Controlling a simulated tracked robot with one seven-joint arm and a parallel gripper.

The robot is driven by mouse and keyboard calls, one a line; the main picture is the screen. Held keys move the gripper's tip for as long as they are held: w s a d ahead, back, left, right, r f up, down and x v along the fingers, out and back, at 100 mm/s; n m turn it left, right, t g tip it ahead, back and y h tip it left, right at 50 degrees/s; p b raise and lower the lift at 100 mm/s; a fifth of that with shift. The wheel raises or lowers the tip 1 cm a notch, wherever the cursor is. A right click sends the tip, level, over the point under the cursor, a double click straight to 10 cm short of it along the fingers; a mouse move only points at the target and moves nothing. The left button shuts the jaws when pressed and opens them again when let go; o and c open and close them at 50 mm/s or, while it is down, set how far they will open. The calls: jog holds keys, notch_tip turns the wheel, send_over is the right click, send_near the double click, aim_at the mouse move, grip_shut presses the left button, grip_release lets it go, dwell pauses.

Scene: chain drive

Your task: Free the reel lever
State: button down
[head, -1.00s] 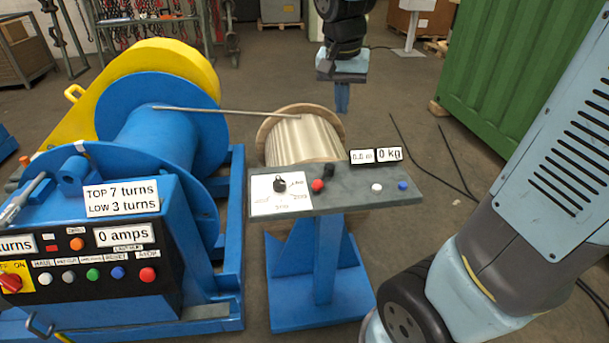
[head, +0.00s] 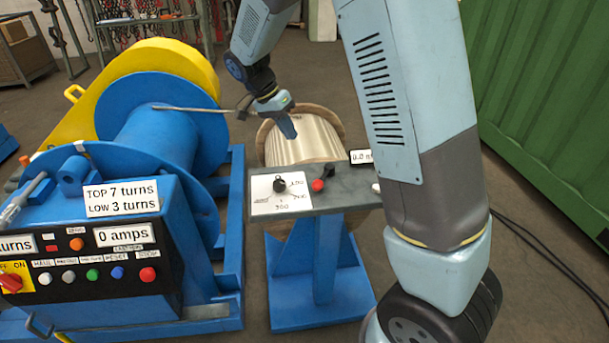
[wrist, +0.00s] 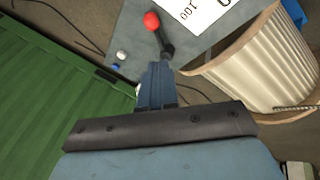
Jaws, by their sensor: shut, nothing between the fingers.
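A short black lever with a red ball end (head: 318,185) stands on the grey console top (head: 345,195), right of a white dial card. The red ball (wrist: 151,20) and its black arm also show in the wrist view, just beyond my fingertips. My gripper (head: 287,128) is shut and empty. It points down in front of the wooden reel (head: 305,145), behind the console and apart from the lever in the head view. In the wrist view my shut fingers (wrist: 158,85) overlap the picture near the lever's black base; whether they touch cannot be told.
A black knob (head: 280,185) sits on the dial card (head: 270,203). The winch control box (head: 100,250) stands at left, a green container (head: 545,100) at right. My arm hides the console's right end.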

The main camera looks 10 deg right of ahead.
jog(key=w+a+f+m+h, duration=0.1)
jog(key=w+a+f, duration=0.1)
jog(key=a+f, duration=0.2)
jog(key=shift+w+f+h, duration=0.2)
jog(key=shift+f+h, duration=0.2)
jog(key=shift+f, duration=0.5)
jog(key=x, duration=1)
jog(key=shift+s+d+f, duration=0.15)
jog(key=shift+s+d, duration=0.6)
jog(key=shift+s, duration=0.15)
jog(key=shift+s+d+f, duration=0.2)
jog(key=shift+s+d, duration=0.35)
jog(key=shift+s, duration=0.05)
